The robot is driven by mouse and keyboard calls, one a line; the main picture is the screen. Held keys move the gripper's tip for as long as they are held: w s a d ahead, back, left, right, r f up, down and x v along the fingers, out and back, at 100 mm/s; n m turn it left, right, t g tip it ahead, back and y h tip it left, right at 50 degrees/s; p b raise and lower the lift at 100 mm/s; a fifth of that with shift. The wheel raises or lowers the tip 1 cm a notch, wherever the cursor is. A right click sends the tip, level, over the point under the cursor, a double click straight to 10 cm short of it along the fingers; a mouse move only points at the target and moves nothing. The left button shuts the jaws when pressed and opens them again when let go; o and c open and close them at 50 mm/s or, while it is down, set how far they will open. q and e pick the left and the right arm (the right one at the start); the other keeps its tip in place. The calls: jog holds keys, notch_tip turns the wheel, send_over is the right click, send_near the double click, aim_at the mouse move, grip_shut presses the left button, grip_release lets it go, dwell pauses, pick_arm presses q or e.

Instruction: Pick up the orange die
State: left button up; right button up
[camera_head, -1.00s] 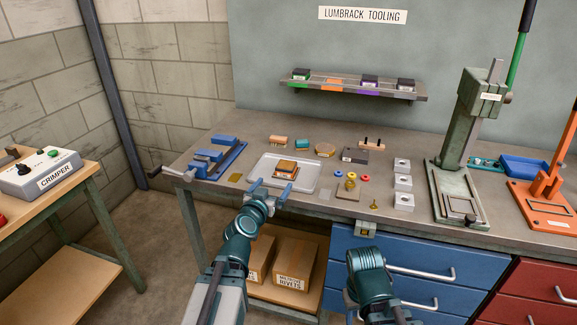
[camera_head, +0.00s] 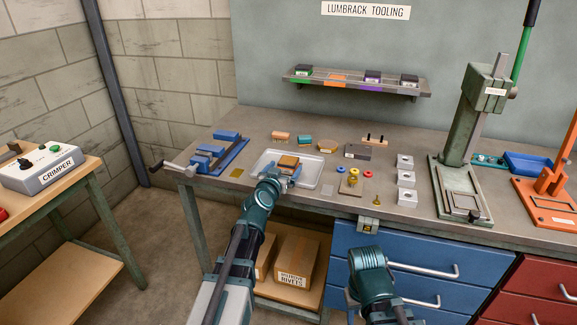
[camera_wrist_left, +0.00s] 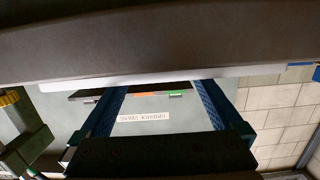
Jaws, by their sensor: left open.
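The orange die (camera_head: 289,161) is a small block with an orange top and dark sides. In the head view it lies in the pale grey tray (camera_head: 318,184) on the bench, partly hidden by my left gripper. My left gripper (camera_head: 284,173) is open at the die's near side, over the tray's front part. I cannot tell whether it touches the die. In the left wrist view the two blue fingers (camera_wrist_left: 160,92) stand apart, with no recognisable die between them. My right arm shows at the bottom, but its gripper is not visible.
A blue vise (camera_head: 222,152) stands left of the tray. Small blocks (camera_head: 281,137) lie behind it; a dark block (camera_head: 357,152) and metal cubes (camera_head: 407,179) lie right. A green press (camera_head: 462,150) stands further right.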

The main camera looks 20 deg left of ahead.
aim_at(288, 160)
pick_arm(q)
jog(key=w, duration=0.4)
jog(key=shift+w+d+f, duration=0.1)
jog(key=shift+w+f, duration=0.2)
jog(key=shift+w, duration=0.1)
jog(key=shift+s, duration=0.1)
jog(key=shift+c, duration=0.3)
grip_shut()
